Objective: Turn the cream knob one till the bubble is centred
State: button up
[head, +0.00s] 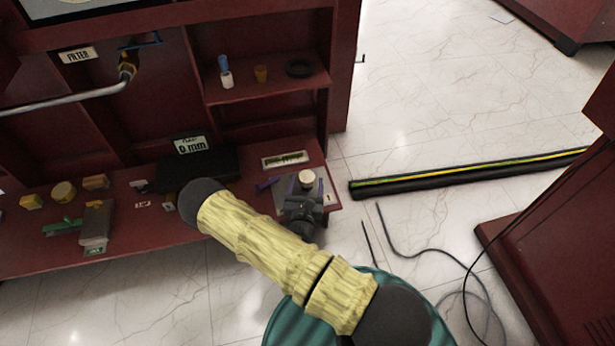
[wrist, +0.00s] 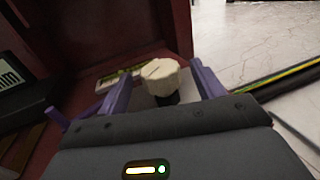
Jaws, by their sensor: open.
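The cream knob (head: 306,177) stands near the right end of the red bench. In the wrist view the cream knob (wrist: 160,76) is a faceted cap on a dark stem, with a thin line on its top. My gripper (head: 305,189) is at the knob, and its purple fingers (wrist: 161,69) are apart, one on each side, with visible gaps. The level vial (head: 284,160), pale with green in it, lies just behind and left of the knob. The vial (wrist: 122,76) is partly hidden by the left finger in the wrist view. The bubble's position is too small to tell.
A black box with a 0 mm display (head: 191,145) stands left of the vial. A shelf (head: 268,88) above holds small parts. The bench's right edge is close to the knob. A black bar with a yellow-green stripe (head: 465,174) and loose cables lie on the floor.

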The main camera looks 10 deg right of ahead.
aim_at(308, 171)
jog(key=b+x, duration=0.2)
jog(key=x, duration=0.2)
jog(key=shift+w+f, duration=0.1)
jog(key=shift+f, duration=0.05)
jog(key=shift+w+d, duration=0.15)
jog(key=shift+w, duration=0.25)
jog(key=shift+c, duration=0.2)
jog(key=c, duration=0.9)
